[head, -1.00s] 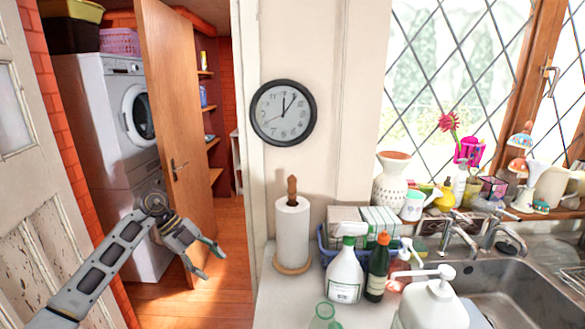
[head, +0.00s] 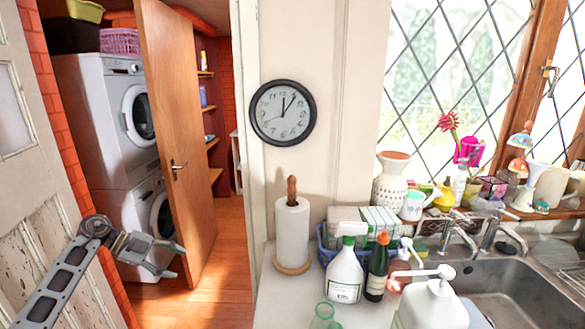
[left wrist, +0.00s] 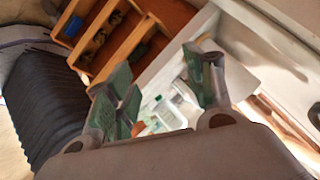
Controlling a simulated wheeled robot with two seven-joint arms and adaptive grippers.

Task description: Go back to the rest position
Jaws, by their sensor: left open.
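My left gripper (head: 178,260) is at the lower left of the head view, in front of the stacked white washing machines and the open wooden door (head: 176,130). Its two fingers are spread apart with nothing between them. In the left wrist view the green-padded fingers (left wrist: 168,88) also stand apart and empty. My right gripper is not in view.
A white counter (head: 285,310) holds a paper towel roll (head: 292,232), a spray bottle (head: 344,272), a green bottle (head: 377,268) and a soap dispenser (head: 436,305) beside the sink (head: 505,290). The doorway floor (head: 222,265) is clear. A worn white door (head: 30,200) stands at the left.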

